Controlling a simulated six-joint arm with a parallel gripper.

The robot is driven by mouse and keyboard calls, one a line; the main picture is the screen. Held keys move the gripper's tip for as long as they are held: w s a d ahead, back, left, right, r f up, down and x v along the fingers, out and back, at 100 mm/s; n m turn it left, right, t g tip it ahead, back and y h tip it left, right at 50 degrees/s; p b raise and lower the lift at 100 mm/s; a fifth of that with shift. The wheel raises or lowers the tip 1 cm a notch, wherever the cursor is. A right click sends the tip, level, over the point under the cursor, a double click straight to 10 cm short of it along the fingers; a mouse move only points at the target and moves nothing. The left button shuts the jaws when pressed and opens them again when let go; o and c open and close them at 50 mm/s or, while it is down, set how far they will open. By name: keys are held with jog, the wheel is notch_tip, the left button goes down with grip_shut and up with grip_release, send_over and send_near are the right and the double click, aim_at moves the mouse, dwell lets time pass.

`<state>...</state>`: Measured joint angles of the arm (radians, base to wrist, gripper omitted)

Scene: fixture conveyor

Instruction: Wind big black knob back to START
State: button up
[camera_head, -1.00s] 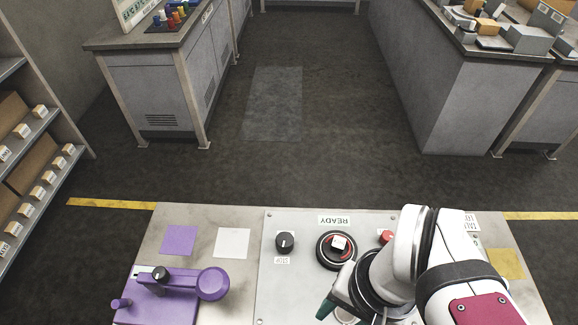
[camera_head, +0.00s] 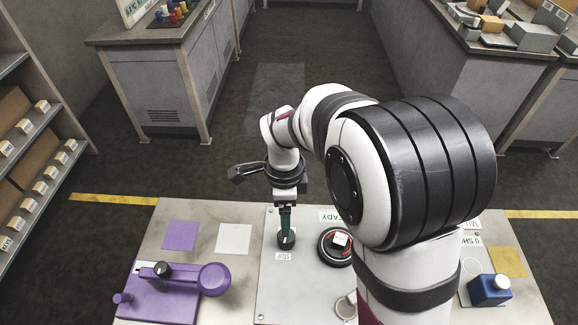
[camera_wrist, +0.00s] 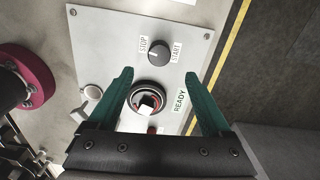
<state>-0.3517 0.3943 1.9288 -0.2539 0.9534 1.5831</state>
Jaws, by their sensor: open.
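A black knob (camera_wrist: 159,52) sits on the grey panel (camera_wrist: 110,45) between a STOP label (camera_wrist: 143,45) and a START label (camera_wrist: 176,52). Its white mark appears to point to the STOP side. My gripper (camera_wrist: 160,75) is open and empty, its teal fingers pointing toward the knob, with a fingertip on each side of it in the picture. In the head view my gripper (camera_head: 286,212) is just above and behind the knob (camera_head: 287,240), partly overlapping it. START is hidden there. I cannot tell whether the fingers touch the knob.
A black ring with red inside and a white block (camera_head: 340,239) stands right of the knob, by the READY label (camera_head: 331,216). A purple fixture (camera_head: 170,292) with a lever is at left. A blue-topped block (camera_head: 489,289) is at right. My arm hides the panel's right part.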

aim_at(286, 239)
notch_tip(286, 239, down, 11)
grip_shut()
dwell(0.5)
